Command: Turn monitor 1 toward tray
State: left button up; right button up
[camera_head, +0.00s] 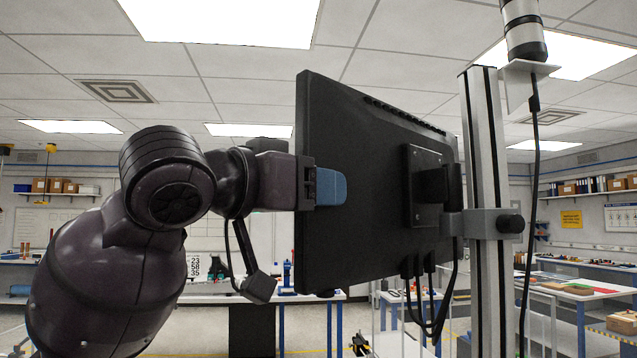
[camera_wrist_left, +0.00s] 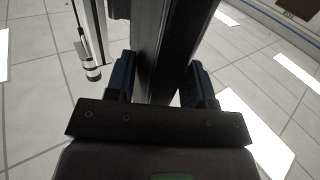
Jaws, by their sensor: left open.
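The monitor (camera_head: 375,215) is black and faces away, its back showing in the head view. It hangs on a bracket (camera_head: 478,222) clamped to a silver upright post (camera_head: 487,160). My left gripper (camera_head: 326,187) is at the monitor's left edge, with one blue finger over the back; the other finger is hidden behind the panel. In the left wrist view the open left gripper (camera_wrist_left: 160,82) has a finger on each side of the monitor's edge (camera_wrist_left: 165,45), with a visible gap at least on the right. My right gripper is not in view. I cannot make out which thing is the tray.
Black cables (camera_head: 430,310) hang below the monitor. Workbenches stand behind, one holding red and green flat pieces (camera_head: 585,288). The space left of the monitor is taken by my left arm.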

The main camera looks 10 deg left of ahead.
pick_arm(q)
jog(key=shift+w+d, duration=0.3)
jog(key=shift+w, duration=0.1)
grip_shut()
jog(key=shift+s, duration=0.15)
